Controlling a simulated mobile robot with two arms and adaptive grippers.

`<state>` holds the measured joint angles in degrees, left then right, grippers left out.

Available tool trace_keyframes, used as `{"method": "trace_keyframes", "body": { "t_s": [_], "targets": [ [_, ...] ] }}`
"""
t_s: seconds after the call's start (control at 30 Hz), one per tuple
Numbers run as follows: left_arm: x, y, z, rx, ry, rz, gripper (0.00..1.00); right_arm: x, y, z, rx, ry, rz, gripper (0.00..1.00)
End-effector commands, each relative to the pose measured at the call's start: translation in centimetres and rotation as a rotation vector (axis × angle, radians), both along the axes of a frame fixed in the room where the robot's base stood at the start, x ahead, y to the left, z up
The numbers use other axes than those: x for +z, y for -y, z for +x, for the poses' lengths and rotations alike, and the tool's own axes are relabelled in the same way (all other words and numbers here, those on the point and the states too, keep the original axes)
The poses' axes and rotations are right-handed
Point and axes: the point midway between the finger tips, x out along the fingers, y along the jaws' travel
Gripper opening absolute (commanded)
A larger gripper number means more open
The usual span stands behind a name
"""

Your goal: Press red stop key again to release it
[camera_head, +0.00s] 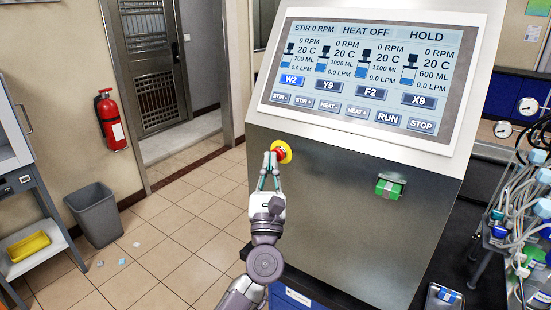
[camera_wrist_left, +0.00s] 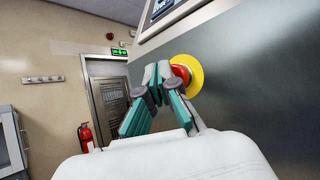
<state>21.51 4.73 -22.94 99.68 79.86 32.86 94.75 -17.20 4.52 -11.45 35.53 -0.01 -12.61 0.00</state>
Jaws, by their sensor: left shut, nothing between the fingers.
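The red stop key (camera_head: 279,151) sits on a round yellow plate (camera_head: 287,156) on the front panel of the grey control console (camera_head: 340,200). In the left wrist view the red key (camera_wrist_left: 180,75) shows beside my fingertips, with the yellow plate (camera_wrist_left: 194,72) behind it. My left gripper (camera_head: 270,157) is shut and empty, its tips at the key. The fingers hide part of the key, and I cannot tell whether they touch it. The screen (camera_head: 365,70) above reads STIR 0 RPM, HEAT OFF and HOLD. My right gripper is not in view.
A green block (camera_head: 388,190) sits on the panel to the right of the key. Bottles and tubing (camera_head: 530,220) stand at the far right. A grey bin (camera_head: 95,213) and a fire extinguisher (camera_head: 110,120) are at the left. The tiled floor between is mostly clear.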

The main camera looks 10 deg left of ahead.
Motion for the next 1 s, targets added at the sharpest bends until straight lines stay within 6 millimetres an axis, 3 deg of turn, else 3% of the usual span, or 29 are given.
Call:
{"method": "trace_keyframes", "body": {
  "t_s": [1.0],
  "targets": [
    [0.05, 0.19, 0.65, 0.0, 0.0, 0.0, 0.0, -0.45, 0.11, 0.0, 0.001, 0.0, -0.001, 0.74]
  ]
}}
